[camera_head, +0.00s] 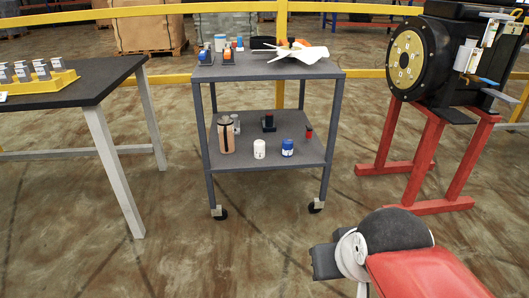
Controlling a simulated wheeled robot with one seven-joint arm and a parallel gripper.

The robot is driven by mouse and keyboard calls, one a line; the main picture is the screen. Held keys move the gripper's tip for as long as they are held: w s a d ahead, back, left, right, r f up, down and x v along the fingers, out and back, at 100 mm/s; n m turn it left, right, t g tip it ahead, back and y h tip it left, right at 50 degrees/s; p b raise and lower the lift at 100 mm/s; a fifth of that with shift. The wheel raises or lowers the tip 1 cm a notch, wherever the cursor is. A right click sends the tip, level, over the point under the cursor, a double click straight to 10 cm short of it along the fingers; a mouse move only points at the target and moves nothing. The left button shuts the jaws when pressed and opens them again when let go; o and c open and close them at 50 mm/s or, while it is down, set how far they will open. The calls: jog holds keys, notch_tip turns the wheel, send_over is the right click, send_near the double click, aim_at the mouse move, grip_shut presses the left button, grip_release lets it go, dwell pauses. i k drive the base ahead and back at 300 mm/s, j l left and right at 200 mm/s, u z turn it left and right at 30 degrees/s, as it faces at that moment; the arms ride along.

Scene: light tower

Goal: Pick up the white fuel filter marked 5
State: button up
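A small white cylinder (259,149) stands upright on the lower shelf of a grey wheeled cart, near its front edge. It looks like the white fuel filter, but any marking on it is too small to read. A blue and white cylinder (287,148) stands just to its right, with a gap between them. A brown cylinder with a dark top (226,136) stands to its left. Part of my arm, red and dark grey, shows at the lower right, well in front of the cart. My gripper's fingers cannot be made out in this view.
The cart's upper shelf (262,70) carries several small items and a white bladed part (300,53). A dark table (95,85) stands left. A black machine (455,65) on a red stand (425,150) stands right. The floor before the cart is clear.

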aim_at(259, 144)
jog(key=i+l+u, duration=0.2)
jog(key=i, duration=0.45)
jog(key=i+l+u, duration=0.2)
jog(key=i+l, duration=0.2)
jog(key=i, duration=0.2)
jog(key=i+l+u, duration=0.2)
jog(key=i+l, duration=0.3)
jog(key=i+j, duration=0.05)
